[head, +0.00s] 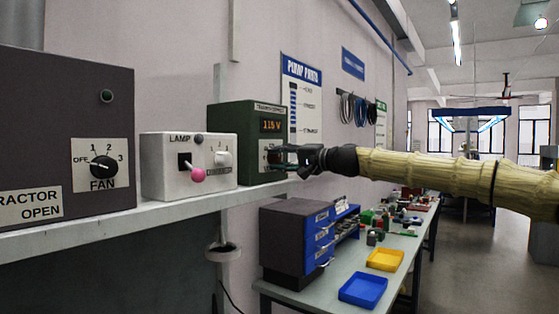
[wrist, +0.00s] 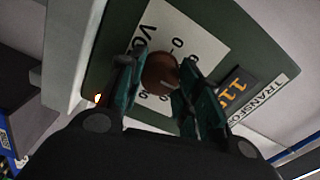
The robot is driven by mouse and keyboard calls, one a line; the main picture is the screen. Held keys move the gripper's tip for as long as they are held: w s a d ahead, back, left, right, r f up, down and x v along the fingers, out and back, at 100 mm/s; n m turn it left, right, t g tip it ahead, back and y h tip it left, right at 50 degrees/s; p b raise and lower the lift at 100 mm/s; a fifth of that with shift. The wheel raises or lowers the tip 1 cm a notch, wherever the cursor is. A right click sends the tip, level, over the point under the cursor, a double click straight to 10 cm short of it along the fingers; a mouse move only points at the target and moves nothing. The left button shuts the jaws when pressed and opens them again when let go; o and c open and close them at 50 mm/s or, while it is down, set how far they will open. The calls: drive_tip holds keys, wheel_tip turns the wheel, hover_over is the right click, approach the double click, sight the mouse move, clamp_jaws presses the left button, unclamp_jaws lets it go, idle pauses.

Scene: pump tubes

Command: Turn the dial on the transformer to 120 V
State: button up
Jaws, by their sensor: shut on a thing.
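The green transformer (head: 226,116) stands on the shelf, and its orange display (head: 271,126) reads 115 V. In the wrist view its brown round dial (wrist: 160,75) sits on a white scale plate (wrist: 200,42) with partly hidden numbers. My gripper (head: 276,158) reaches the transformer's front from the right. In the wrist view its two dark green fingers are on either side of the dial, shut on it. The display (wrist: 236,90) also shows there, rotated and partly cut off by a finger. In the head view the dial is hidden behind my gripper.
Left of the transformer is a white lamp box (head: 160,150) with a pink-tipped lever (head: 197,175). Further left is a dark fan control box (head: 50,110). All stand on the narrow shelf (head: 130,215). Below right, a workbench (head: 300,290) carries drawers and trays.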

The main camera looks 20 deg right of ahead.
drive_tip(key=shift+f+m, duration=0.1)
drive_tip(key=shift+m, duration=0.2)
drive_tip(key=o, duration=1)
drive_tip(key=shift+d, duration=0.2)
drive_tip(key=shift+o, duration=0.2)
drive_tip(key=shift+a, duration=0.1)
drive_tip(key=v, duration=1.2)
